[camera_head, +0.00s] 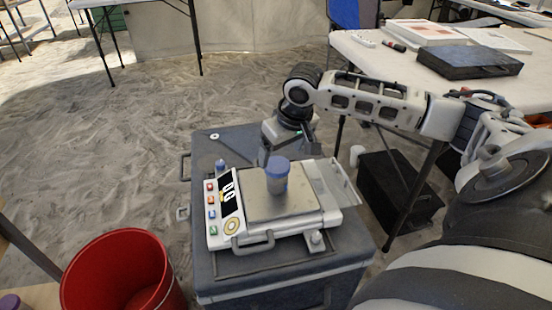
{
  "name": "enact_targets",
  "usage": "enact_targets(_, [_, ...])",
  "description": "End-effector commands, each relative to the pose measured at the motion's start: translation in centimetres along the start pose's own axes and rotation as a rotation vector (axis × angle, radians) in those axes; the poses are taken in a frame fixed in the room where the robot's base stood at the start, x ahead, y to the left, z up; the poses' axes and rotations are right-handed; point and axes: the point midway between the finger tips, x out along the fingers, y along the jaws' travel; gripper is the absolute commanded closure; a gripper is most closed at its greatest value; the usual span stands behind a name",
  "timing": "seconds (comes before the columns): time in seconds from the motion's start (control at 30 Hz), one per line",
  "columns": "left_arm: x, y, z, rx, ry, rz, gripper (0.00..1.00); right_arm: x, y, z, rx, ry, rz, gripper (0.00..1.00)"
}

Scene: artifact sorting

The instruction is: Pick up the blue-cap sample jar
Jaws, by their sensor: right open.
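The blue-cap sample jar (277,178) stands upright on the metal plate of a white weighing scale (290,204). My right gripper (287,150) is just behind the jar in the picture, pointing down over the back of the scale. It is open, with nothing seen between its fingers. The jar overlaps part of the view toward it, so I cannot tell if they touch. My left gripper is not in view.
The scale sits on a grey case (215,278) on sandy ground. A red bucket (120,270) is at lower left. A white table (375,48) with a black box (468,62) is at upper right. A black crate (395,195) stands under my right arm.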

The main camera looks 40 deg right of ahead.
Motion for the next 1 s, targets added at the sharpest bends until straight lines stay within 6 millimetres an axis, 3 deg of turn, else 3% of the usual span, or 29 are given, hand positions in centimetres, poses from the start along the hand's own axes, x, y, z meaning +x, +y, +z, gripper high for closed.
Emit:
enact_targets(0.1, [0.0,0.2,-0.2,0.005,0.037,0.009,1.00,2.4,0.0,0.0,0.000,0.001,0.000,0.19])
enact_targets(0.37, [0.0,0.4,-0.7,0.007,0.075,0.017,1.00,4.2,0.0,0.0,-0.001,0.003,0.000,0.19])
enact_targets(0.6, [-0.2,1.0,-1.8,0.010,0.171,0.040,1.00,7.9,0.2,-0.1,-0.001,0.002,-0.001,0.19])
enact_targets(0.97, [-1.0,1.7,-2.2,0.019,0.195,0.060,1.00,8.6,0.2,-0.2,-0.002,0.003,0.000,0.19])
enact_targets(1.0, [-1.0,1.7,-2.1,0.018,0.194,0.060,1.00,8.6,0.2,-0.2,-0.002,0.003,0.000,0.30])
